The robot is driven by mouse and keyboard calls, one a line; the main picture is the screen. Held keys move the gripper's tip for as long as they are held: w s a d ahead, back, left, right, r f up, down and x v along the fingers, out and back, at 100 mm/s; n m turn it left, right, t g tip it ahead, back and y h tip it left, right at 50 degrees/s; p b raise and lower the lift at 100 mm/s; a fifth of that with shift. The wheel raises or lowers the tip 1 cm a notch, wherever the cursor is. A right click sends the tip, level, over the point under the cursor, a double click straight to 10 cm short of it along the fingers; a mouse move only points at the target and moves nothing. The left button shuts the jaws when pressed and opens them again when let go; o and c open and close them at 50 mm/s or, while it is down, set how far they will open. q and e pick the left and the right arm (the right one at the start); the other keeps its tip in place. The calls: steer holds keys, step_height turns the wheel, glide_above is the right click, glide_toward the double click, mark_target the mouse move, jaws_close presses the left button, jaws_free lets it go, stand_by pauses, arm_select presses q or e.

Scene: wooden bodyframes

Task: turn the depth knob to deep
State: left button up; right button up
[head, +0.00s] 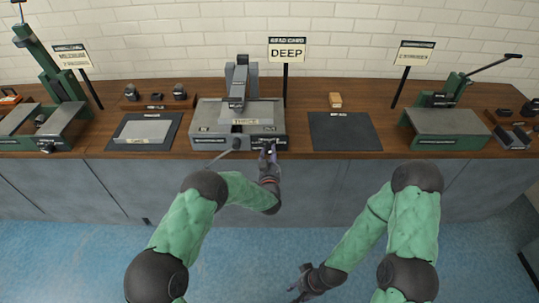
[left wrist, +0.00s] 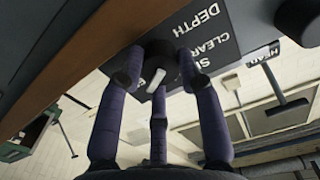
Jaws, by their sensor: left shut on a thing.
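The depth knob (left wrist: 160,52) is dark and round, on a dark plate (left wrist: 222,35) lettered DEPTH, with CLEAR and a word starting with S below. In the head view my left gripper (head: 268,152) is at the front of the grey machine (head: 210,130) and hides the knob. A sign (head: 287,51) behind it reads DEEP. My right gripper (head: 303,283) hangs low over the floor, fingers spread and empty.
A lever with a dark ball (head: 236,144) sticks out left of my left gripper. Green machines (head: 445,125) stand at both ends of the bench. The floor (head: 235,265) in front is clear.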

arm_select(q)
steer(key=shift+w+a+r, duration=0.1)
steer(key=shift+w+r, duration=0.1)
steer(key=shift+r, duration=0.25)
steer(key=o, duration=1.1)
steer(key=shift+o, duration=0.2)
steer(key=shift+s+f, duration=0.1)
steer(key=shift+f, duration=0.1)
steer(key=shift+s+f, duration=0.1)
steer(key=shift+s, duration=0.35)
steer(key=s, duration=1.1)
